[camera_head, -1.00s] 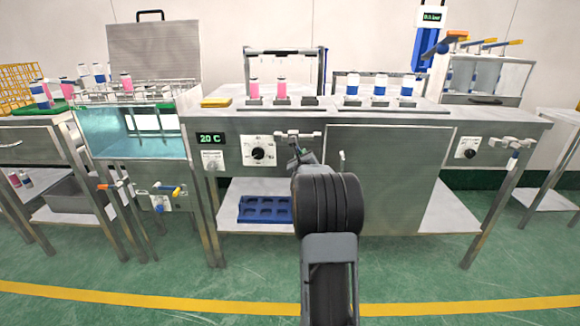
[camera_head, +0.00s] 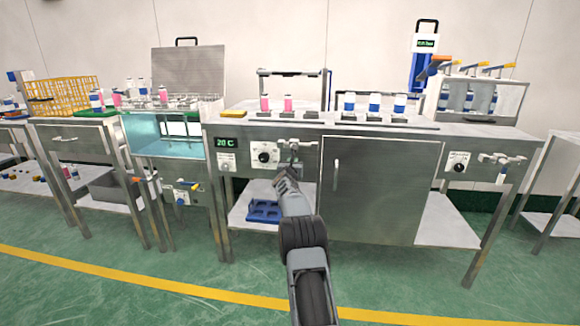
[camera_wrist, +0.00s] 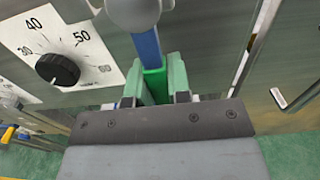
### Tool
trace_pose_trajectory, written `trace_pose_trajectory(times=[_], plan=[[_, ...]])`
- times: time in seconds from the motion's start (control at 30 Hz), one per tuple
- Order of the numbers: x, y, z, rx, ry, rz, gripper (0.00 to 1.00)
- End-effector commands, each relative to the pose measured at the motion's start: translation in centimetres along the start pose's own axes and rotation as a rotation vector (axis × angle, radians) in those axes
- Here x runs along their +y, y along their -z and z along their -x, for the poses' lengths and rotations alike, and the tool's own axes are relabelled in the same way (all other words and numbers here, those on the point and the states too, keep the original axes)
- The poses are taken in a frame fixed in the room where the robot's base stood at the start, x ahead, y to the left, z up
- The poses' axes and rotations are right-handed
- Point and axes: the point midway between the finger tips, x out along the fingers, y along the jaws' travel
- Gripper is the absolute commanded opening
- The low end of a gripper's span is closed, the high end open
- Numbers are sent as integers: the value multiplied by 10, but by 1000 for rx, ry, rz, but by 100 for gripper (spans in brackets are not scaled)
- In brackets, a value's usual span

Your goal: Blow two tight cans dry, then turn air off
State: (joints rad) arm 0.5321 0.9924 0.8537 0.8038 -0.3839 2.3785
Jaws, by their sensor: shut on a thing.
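My gripper (camera_head: 291,167) is at the bench front, just below a grey fitting. In the wrist view its green-padded fingers (camera_wrist: 156,84) are shut on a slim blue handle (camera_wrist: 148,48) under a rounded grey body (camera_wrist: 133,12). I cannot tell what the handle belongs to. Two pink-and-white cans stand in holders on the bench top, a left pink can (camera_head: 264,104) and a right pink can (camera_head: 288,104). Three blue-and-white cans (camera_head: 373,102) stand to their right. More cans (camera_head: 142,88) stand at the water bath (camera_head: 160,134). Which cans are tight does not show.
A black dial (camera_head: 264,157) is left of my gripper; it also shows in the wrist view (camera_wrist: 57,69). A steel cabinet door (camera_head: 375,190) is to the right. A blue tray (camera_head: 264,211) lies on the lower shelf. The green floor in front is clear.

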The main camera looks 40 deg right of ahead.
Motion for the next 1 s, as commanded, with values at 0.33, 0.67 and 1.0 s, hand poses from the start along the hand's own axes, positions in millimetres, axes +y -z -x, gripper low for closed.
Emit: trace_pose_trajectory(times=[0.33,0.67,1.0], plan=[[-1,-1,-1,-3,5,-19,0],[1,-1,0,-3,2,-16,40],[-1,-1,1,-2,5,-14,44]])
